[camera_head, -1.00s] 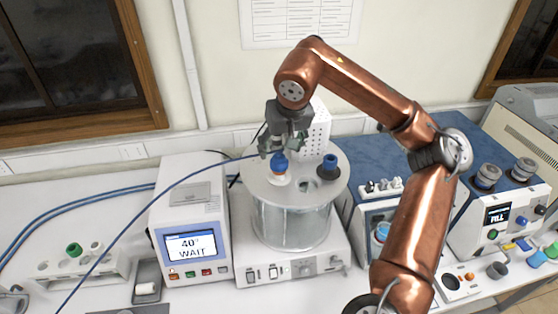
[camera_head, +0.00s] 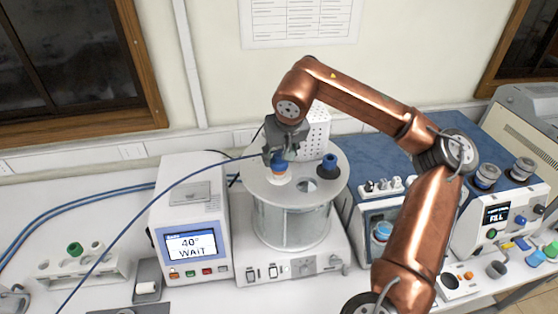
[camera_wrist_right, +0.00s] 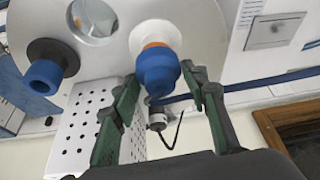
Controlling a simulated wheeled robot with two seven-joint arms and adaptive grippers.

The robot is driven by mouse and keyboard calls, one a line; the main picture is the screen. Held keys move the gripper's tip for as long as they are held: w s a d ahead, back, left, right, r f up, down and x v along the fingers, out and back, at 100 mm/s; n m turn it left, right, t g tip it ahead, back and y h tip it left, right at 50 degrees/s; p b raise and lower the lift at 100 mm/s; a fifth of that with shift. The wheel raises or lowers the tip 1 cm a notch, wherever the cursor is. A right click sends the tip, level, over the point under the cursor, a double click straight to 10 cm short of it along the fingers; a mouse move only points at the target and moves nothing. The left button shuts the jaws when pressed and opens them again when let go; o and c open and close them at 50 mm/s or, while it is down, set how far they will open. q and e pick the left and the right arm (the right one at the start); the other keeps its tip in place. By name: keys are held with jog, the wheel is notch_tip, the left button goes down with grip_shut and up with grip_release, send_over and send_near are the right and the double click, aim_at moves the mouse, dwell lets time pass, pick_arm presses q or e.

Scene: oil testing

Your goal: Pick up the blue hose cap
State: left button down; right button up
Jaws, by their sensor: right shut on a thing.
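The blue hose cap (camera_head: 278,162) sits on a white fitting with an orange ring, on top of the round glass bath. It also shows in the right wrist view (camera_wrist_right: 158,72). My right gripper (camera_head: 277,153) comes down from above, with its green-grey fingers (camera_wrist_right: 160,80) on either side of the cap, shut on it. The cap's upper part is partly hidden by the fingers in the head view. My left gripper is not in view.
A second blue cap (camera_head: 329,162) on a dark fitting stands right of the first, on the bath's lid (camera_head: 310,195). A blue hose (camera_head: 150,205) runs left past the heater unit (camera_head: 190,245), whose screen reads 40° WAIT. A perforated white box (camera_wrist_right: 85,125) stands behind.

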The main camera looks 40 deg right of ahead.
jog(key=c, duration=0.5)
jog(key=shift+r, duration=0.1)
